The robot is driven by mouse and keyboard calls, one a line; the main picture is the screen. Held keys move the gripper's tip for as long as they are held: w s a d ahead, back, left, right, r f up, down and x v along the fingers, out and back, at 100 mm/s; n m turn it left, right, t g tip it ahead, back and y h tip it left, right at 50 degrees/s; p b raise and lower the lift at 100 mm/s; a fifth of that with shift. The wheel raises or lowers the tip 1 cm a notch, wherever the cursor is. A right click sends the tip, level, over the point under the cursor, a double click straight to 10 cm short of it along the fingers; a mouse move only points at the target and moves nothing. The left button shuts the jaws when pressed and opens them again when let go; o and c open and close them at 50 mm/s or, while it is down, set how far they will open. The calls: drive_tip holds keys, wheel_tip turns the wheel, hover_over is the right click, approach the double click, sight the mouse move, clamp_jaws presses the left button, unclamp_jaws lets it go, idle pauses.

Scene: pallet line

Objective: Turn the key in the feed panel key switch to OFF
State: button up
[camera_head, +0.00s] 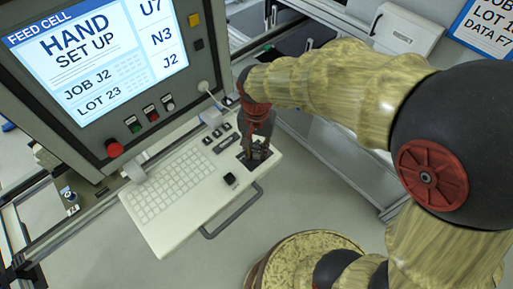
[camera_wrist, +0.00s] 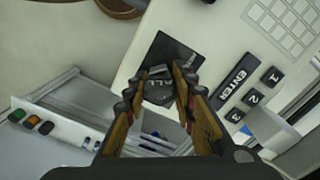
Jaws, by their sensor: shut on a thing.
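My gripper (camera_head: 257,150) points down over a black plate at the right end of the white keyboard panel (camera_head: 165,232). In the wrist view my gripper (camera_wrist: 160,82) has its fingers closed on the sides of a small dark grey piece, which looks like the key (camera_wrist: 160,91). Part of a word, "ALL", shows there. The black plate (camera_wrist: 163,50) lies just beyond it, with white lettering mostly covered by a finger. The key's pointing direction and the switch marks cannot be made out.
Number keys and an ENTER key (camera_wrist: 232,82) lie right beside the gripper in the wrist view. A red button (camera_head: 115,148) is on the screen housing, whose screen (camera_head: 100,50) reads "HAND SET UP". A grey handle (camera_head: 232,212) runs along the panel's front edge.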

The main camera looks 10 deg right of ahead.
drive_tip(key=m, duration=0.6)
drive_tip(key=o, duration=1.2)
drive_tip(key=shift+o, duration=0.8)
drive_tip(key=o, duration=0.3)
drive_tip(key=shift+r, duration=0.2)
drive_tip(key=shift+r+p, duration=2.55)
drive_tip(key=shift+r, duration=0.8)
